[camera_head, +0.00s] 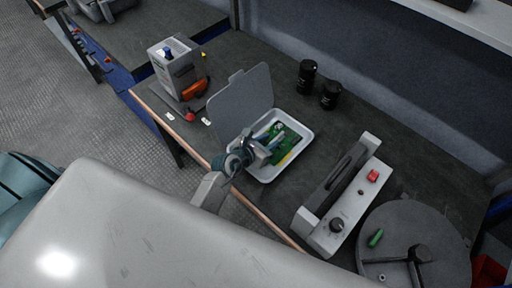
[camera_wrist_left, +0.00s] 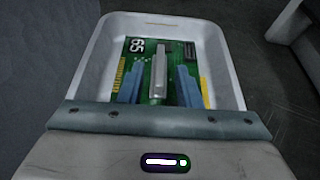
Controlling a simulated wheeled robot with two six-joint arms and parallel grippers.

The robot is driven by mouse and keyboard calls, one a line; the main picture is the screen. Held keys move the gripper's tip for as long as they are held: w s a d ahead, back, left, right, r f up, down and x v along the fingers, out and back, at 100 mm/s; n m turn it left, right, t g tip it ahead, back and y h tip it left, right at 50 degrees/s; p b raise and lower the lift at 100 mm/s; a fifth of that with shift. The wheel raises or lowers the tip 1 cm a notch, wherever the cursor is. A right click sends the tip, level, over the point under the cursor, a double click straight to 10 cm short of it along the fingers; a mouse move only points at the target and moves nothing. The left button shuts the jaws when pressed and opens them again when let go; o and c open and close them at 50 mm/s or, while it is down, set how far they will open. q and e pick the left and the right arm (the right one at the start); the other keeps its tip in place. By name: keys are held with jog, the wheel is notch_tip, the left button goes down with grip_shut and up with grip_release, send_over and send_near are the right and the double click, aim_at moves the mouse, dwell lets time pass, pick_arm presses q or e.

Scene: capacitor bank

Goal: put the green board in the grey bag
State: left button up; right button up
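The green board (camera_head: 287,155) lies in a white tray (camera_head: 268,176) on the dark bench. In the left wrist view the board (camera_wrist_left: 174,56) shows white "65" markings, gold strips and a raised grey bar (camera_wrist_left: 157,75). My left gripper (camera_head: 277,140) is over the tray. Its blue fingers (camera_wrist_left: 160,88) are apart, one on each side of the grey bar, with gaps between. Whether they touch the board is unclear. My right gripper is not in view.
A grey box unit (camera_head: 172,68) with an orange item (camera_head: 193,91) stands at the back left. Two black cylinders (camera_head: 308,76) stand behind the tray. A long grey fixture (camera_head: 340,195) and a round disc (camera_head: 415,235) with a green piece (camera_head: 376,238) are at right.

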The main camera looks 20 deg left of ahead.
pick_arm(q)
jog(key=v, duration=0.9)
jog(key=shift+s+a+r+b, duration=0.1)
jog(key=shift+s+r+b, duration=0.05)
jog(key=shift+b, duration=0.15)
